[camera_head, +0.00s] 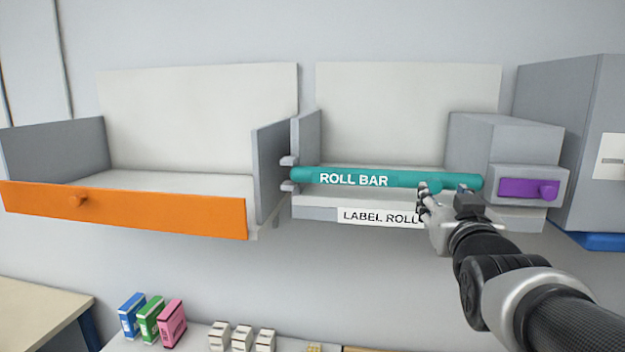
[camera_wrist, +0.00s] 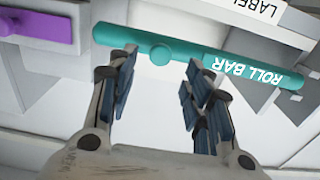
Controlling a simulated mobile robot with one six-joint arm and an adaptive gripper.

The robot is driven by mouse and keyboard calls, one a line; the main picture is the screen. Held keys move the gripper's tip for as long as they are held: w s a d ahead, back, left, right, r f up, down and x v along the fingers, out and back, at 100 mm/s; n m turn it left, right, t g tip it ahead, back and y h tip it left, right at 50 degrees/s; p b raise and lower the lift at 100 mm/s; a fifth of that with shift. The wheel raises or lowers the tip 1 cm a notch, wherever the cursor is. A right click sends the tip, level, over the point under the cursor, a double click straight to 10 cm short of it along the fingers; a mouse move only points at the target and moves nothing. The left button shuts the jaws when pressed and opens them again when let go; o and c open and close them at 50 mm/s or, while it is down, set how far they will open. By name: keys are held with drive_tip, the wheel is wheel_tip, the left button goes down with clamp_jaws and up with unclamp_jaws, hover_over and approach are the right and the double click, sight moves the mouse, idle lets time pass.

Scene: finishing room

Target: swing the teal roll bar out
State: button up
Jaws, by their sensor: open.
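The teal roll bar (camera_head: 270,175) lies level across the front of the right-hand grey bay. Its left end sits between small grey brackets (camera_head: 289,174). A small teal knob (camera_head: 430,187) stands out near its right end. In the wrist view, which looks upside down, the roll bar (camera_wrist: 193,60) crosses the top, and its knob (camera_wrist: 161,54) shows between the finger lines. My gripper (camera_head: 445,200) is at the right part of the bar, close to the knob. In the wrist view my gripper (camera_wrist: 158,80) is open, with nothing between its fingers.
A label strip (camera_head: 375,216) is below the bar. A purple drawer front (camera_head: 528,188) with a knob is close on the right. An orange-fronted bay (camera_head: 150,210) is at left. Boxes (camera_head: 150,318) stand on the counter below. The space in front of the bar's left half is clear.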

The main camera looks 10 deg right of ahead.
sight(435, 188)
drive_tip(key=p+x, duration=0.1)
drive_tip(key=x, duration=0.5)
drive_tip(key=shift+w, duration=0.15)
clamp_jaws()
idle(0.4)
